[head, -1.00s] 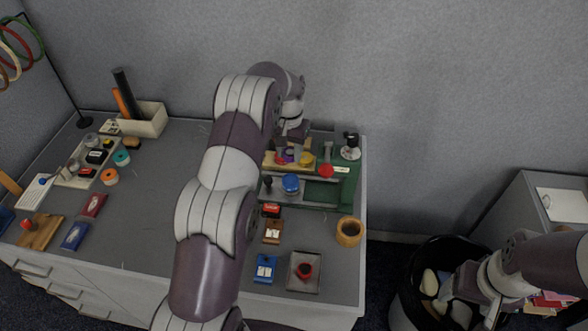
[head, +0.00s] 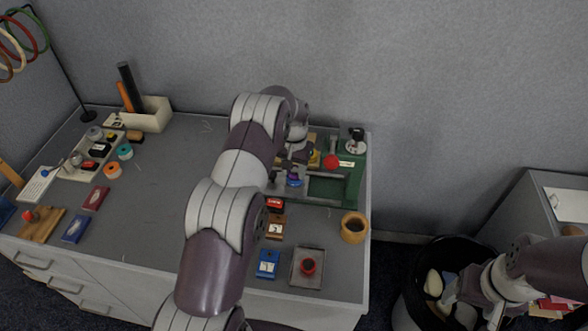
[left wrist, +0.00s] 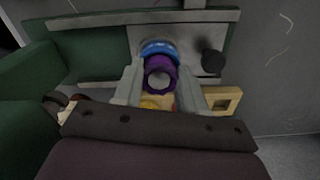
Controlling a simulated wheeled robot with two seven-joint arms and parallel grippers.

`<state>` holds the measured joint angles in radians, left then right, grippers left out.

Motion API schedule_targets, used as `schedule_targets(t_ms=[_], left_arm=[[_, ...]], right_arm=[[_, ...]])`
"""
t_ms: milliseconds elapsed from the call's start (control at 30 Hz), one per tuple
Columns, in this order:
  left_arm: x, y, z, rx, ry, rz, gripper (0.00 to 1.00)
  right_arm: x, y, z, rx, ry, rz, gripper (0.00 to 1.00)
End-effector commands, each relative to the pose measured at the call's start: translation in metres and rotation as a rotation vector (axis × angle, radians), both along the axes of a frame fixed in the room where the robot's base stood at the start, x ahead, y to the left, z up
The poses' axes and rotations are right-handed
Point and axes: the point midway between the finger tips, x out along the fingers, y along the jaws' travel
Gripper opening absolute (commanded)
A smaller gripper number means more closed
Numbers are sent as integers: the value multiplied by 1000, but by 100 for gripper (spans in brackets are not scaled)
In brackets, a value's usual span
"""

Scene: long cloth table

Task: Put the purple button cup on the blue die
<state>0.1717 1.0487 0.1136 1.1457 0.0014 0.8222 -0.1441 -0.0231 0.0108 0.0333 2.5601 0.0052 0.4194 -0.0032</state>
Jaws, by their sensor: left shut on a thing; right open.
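The purple button cup (left wrist: 160,72) is between the two fingers of my left gripper (left wrist: 159,88) in the left wrist view. In the head view my left gripper (head: 295,166) is over the green press, and a bit of the purple cup (head: 293,173) shows below it. The round blue die (left wrist: 158,47) shows just past the cup, on a grey metal plate. In the head view the blue die (head: 294,183) is right under the cup, mostly covered. I cannot tell whether the cup and die touch. My right gripper (head: 462,296) is open and empty above the black bin.
The green press frame (head: 355,176) has a red ball knob (head: 331,161) close right of my left gripper. The table's middle left is clear.

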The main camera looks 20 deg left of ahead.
Motion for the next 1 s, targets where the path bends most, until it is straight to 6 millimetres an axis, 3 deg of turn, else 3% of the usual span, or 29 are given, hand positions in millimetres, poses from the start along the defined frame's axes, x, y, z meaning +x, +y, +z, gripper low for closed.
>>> schedule_targets(t_ms=[33,167,200,267,567,667,733,767,900,1000], left_arm=[[-4,-1,-9,-2,13,0,11],[-6,-1,-12,-3,18,0,11],[-6,-1,-13,-4,20,0,47],[-7,-1,-14,-4,23,0,66],[-9,-1,-16,-4,29,-1,66],[-9,-1,-9,-4,29,-2,66],[-9,-1,4,-4,29,-2,66],[-8,-1,5,-4,26,-1,66],[-5,-1,45,-2,17,-1,66],[-5,-1,82,-2,16,-1,66]], right_arm=[[0,0,-3,0,0,0,72],[0,0,-4,0,0,0,72],[0,0,-4,0,0,0,72],[0,0,-4,0,0,0,72],[0,0,-5,0,0,0,72],[0,0,1,0,0,0,72],[0,0,10,0,0,0,72],[0,0,1,0,-1,0,72],[0,0,-10,0,0,0,72],[0,0,8,0,0,0,72]])
